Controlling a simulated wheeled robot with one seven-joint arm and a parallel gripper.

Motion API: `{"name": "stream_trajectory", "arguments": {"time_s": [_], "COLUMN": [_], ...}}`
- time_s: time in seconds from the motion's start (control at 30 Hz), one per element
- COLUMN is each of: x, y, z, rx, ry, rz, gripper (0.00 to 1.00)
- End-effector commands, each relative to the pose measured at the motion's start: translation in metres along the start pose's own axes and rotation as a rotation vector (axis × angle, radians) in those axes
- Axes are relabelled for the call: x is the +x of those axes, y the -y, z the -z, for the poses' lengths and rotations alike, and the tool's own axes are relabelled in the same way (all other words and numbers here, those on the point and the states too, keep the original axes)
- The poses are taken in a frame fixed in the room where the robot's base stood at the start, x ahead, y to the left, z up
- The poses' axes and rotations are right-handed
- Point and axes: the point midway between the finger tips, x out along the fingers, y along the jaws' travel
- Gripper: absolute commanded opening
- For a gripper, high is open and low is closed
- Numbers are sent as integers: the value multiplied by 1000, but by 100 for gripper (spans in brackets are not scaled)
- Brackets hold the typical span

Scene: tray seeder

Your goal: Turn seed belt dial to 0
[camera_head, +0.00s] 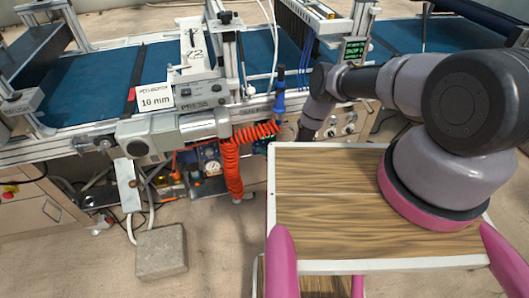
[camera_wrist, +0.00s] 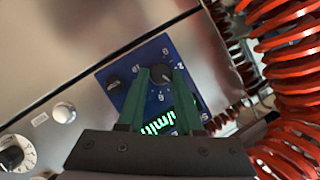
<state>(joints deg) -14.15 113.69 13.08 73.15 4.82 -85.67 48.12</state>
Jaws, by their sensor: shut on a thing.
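In the wrist view a blue panel (camera_wrist: 122,72) is set in a metal face, seen tilted. It carries a dark knob (camera_wrist: 115,85) on the left and a dial (camera_wrist: 160,73) with a pale pointer mark and small white numbers around it. My gripper (camera_wrist: 160,77) has its two green fingers on either side of this dial and is shut on it. The pointer's exact reading is too small to tell. A green lit display (camera_wrist: 158,124) shows between the fingers, partly covered. In the head view my arm reaches to the machine; the dial cannot be made out there.
Red coiled hose (camera_wrist: 285,60) hangs close on the right in the wrist view and also shows in the head view (camera_head: 232,165). Another knob (camera_wrist: 14,153) and a button (camera_wrist: 64,113) sit at left. The seeder's blue belt (camera_head: 95,85) lies behind. A concrete block (camera_head: 161,251) stands on the floor.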

Motion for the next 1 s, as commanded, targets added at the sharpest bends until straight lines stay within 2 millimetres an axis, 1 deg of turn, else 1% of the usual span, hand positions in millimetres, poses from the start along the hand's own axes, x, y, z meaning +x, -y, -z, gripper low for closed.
{"name": "stream_trajectory", "arguments": {"time_s": [1.0], "x": [3], "y": [13], "z": [-5], "rx": [-867], "ry": [47], "rz": [-432], "gripper": [0]}}
